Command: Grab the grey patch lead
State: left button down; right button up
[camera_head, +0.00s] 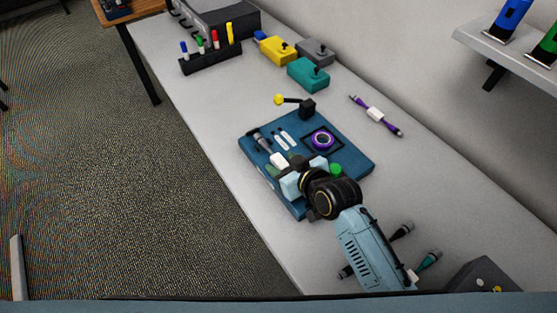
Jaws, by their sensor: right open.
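What looks like the grey patch lead (262,142) lies along the left side of the blue board (348,146), with a white band around its middle. Its near part is hidden by my right gripper (282,171). My right arm comes in from the lower right, and the gripper is at the lead's near half, over the board's left edge. The jaws are open; I cannot tell whether the fingers touch the lead. My left gripper is not in view.
The board also carries a purple ring (322,139) and a green button (336,169). A purple lead (388,124) lies behind it. A teal lead (428,262) and a dark lead (402,231) lie beside my forearm. Coloured boxes (308,74) and a pen rack (210,60) stand farther back.

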grip_shut()
jog(key=shift+r, duration=0.1)
